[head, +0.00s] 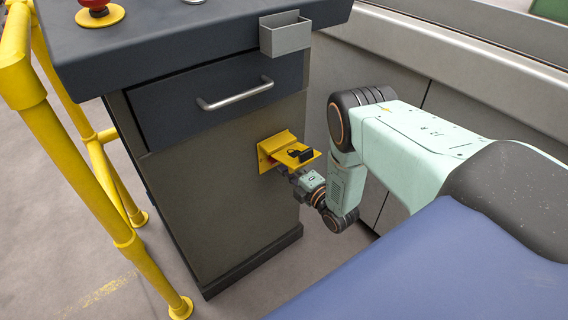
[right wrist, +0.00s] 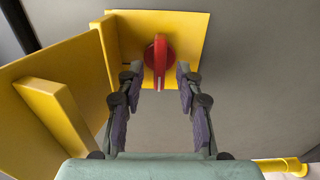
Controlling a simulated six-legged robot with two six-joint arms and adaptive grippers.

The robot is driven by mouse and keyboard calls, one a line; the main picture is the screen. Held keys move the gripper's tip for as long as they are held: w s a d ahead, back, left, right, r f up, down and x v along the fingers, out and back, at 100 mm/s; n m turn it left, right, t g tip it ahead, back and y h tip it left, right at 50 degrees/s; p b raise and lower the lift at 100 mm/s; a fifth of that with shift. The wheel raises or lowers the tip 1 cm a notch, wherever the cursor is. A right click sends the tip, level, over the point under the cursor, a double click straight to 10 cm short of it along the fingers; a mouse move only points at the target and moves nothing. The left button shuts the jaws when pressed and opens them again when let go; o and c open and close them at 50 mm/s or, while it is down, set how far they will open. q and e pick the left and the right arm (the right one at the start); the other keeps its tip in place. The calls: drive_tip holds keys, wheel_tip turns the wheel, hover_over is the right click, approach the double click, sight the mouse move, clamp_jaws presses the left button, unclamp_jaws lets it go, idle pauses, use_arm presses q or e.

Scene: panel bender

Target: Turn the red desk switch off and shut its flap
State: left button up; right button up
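The red switch (right wrist: 159,62) sits on a yellow plate (right wrist: 190,35) on the desk side. Its handle stands upright in the right wrist view. The yellow flap (right wrist: 50,105) is open, at the left there; in the head view the flap (head: 312,157) sticks out from the desk, with a black piece on it. My right gripper (right wrist: 158,88) is open, its fingertips on either side of the red handle with gaps to it. In the head view the gripper's fingers are mostly hidden below the flap. My left gripper is not in view.
The desk (head: 200,195) has a drawer with a bar handle (head: 235,95) above the switch, and a grey bin (head: 286,36) at its top edge. A red button (head: 95,5) is on top. Yellow railings (head: 70,150) stand at the left. A light wall of panels is behind my right arm.

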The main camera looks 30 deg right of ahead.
drive_tip(key=s, duration=1.1)
drive_tip(key=shift+d, duration=0.45)
drive_tip(key=shift+c, duration=0.2)
